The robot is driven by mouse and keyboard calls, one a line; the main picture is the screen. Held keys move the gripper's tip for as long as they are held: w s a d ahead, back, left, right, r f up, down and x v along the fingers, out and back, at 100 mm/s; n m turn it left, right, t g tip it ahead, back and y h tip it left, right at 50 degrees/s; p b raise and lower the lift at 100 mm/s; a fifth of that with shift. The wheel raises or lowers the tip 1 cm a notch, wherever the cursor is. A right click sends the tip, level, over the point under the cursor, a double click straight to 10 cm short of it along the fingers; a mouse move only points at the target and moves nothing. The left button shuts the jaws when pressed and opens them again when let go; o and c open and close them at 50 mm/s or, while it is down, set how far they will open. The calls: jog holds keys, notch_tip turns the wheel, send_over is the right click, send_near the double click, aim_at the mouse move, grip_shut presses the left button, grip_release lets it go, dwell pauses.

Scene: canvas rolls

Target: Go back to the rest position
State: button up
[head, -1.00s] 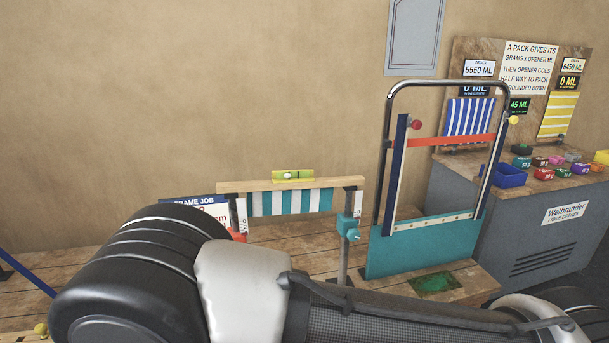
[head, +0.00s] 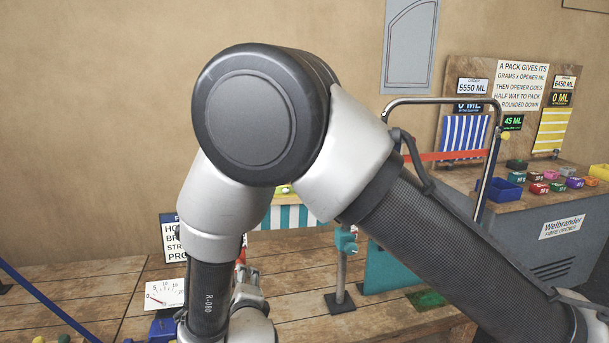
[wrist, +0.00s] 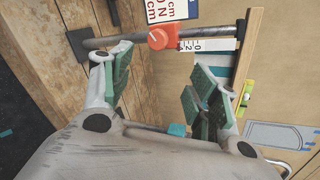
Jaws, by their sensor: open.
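My gripper (wrist: 162,82) shows in the wrist view with its two green-padded fingers spread apart and nothing between them. Past the fingertips, a grey post (wrist: 115,41) crosses the view and carries an orange clamp (wrist: 163,37). I cannot tell how far the fingers are from them. In the head view my arm is bent with its elbow raised in the middle, and the forearm hangs down at lower left. The fingers cannot be made out clearly there.
In the head view a teal-and-white striped canvas (head: 291,217) and a post with a teal clamp (head: 344,240) stand behind my arm. The grey cabinet (head: 555,235) with a blue bin (head: 500,187) is at right.

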jog(key=w+d+r+n+g+y, duration=0.1)
jog(key=w+d+r+n+g, duration=0.1)
jog(key=w+d+r+n, duration=0.4)
jog(key=w+d+r+n+g+y, duration=0.1)
jog(key=w+d+r+n+g, duration=0.15)
jog(key=d+r, duration=0.75)
jog(key=s+d+r+n+g+h, duration=0.1)
jog(key=s+d+r+n, duration=0.2)
jog(key=d, duration=0.5)
jog(key=s+d+r+n+g, duration=0.1)
jog(key=s+d+r+n, duration=0.15)
jog(key=d+r, duration=0.35)
jog(key=s+d+n+g+h, duration=0.2)
jog(key=s+d+n+h, duration=0.2)
jog(key=s+d, duration=1.5)
jog(key=shift+d+r+n+g+h, duration=0.4)
jog(key=shift+d+n, duration=0.5)
jog(key=shift+d, duration=0.25)
jog(key=shift+a, duration=0.1)
